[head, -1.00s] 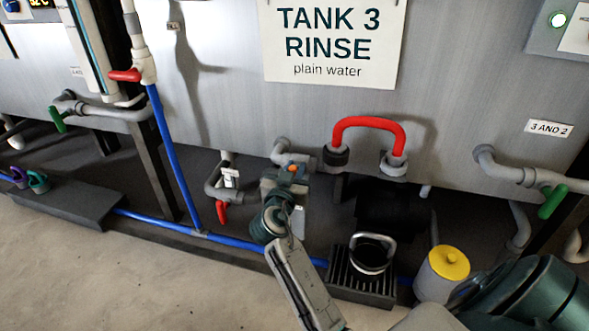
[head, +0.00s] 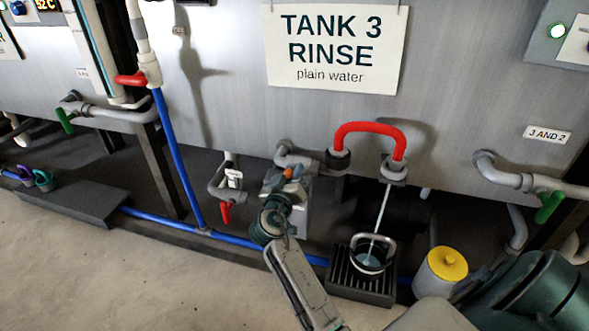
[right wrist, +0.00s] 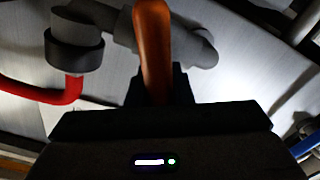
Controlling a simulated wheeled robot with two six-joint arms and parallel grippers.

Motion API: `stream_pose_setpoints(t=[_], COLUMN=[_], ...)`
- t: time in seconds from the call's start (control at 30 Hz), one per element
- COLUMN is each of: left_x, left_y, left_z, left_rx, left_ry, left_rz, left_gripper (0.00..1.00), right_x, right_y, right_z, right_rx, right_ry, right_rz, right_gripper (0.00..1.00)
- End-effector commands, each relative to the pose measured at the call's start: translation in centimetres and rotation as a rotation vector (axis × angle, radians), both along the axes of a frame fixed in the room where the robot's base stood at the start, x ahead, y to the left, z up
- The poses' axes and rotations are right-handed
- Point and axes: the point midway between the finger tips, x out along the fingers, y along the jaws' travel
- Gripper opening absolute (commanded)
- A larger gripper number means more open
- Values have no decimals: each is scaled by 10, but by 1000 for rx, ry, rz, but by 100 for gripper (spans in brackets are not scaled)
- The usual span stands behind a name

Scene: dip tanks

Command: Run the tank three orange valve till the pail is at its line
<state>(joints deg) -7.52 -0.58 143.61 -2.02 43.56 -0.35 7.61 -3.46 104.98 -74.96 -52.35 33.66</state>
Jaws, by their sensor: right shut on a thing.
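The orange valve handle (head: 292,173) is on the grey pipe below the tank three sign (head: 334,48). My right gripper (head: 287,180) is shut on it, and the handle also shows between the jaws in the right wrist view (right wrist: 153,50). A thin stream of water (head: 381,212) falls from the outlet under the red hose (head: 369,128) into the pail (head: 371,254). The pail stands on a black slatted stand, with some water in it. I cannot make out its line or the exact level. My left gripper is not in view.
A yellow-lidded white container (head: 441,272) stands right of the pail's stand (head: 362,289). A red-handled valve (head: 226,212) and a blue pipe (head: 180,160) are left of my right gripper. A green valve (head: 549,206) is at the right. Floor at lower left is clear.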

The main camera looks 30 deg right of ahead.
Motion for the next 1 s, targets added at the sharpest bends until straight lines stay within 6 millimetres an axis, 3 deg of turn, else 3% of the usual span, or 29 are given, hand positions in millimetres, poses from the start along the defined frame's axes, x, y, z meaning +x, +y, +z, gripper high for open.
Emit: stream_pose_setpoints(t=[0.33,0.83,0.87,0.93,1.0], left_x=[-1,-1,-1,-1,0], left_y=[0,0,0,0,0], left_z=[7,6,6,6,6], left_rx=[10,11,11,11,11], left_ry=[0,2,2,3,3], left_rz=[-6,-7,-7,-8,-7], left_gripper=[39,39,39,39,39], right_x=[3,3,3,3,3], right_y=[2,2,2,2,2], right_z=[0,-1,-1,-1,-1], right_rx=[-88,-101,-101,-100,-100], right_ry=[99,113,113,113,113], right_rz=[1,2,2,1,1], right_gripper=[0,0,26,40,42])
